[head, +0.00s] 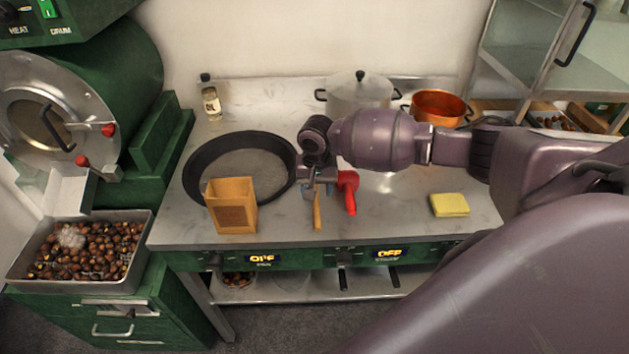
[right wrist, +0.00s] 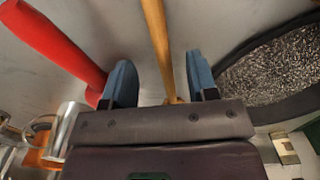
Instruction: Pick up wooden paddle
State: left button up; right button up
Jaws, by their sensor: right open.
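The wooden paddle (head: 317,214) lies on the steel counter, and only its light-brown handle shows below my gripper in the head view. The rest is hidden under the gripper. My right gripper (head: 318,187) is over the handle, pointing down, with its jaws open. In the right wrist view the handle (right wrist: 154,25) runs between the two blue fingers of the gripper (right wrist: 160,68), with a gap on each side. I cannot tell how far the fingertips are above the counter. My left gripper is not in view.
A red-handled tool (head: 350,192) lies close beside the paddle. A yellow sponge (head: 449,205) lies right, a steel pot (head: 358,92) and copper pan (head: 437,106) behind.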

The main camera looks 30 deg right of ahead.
jog(key=shift+f, duration=1.85)
jog(key=shift+c, duration=0.4)
grip_shut()
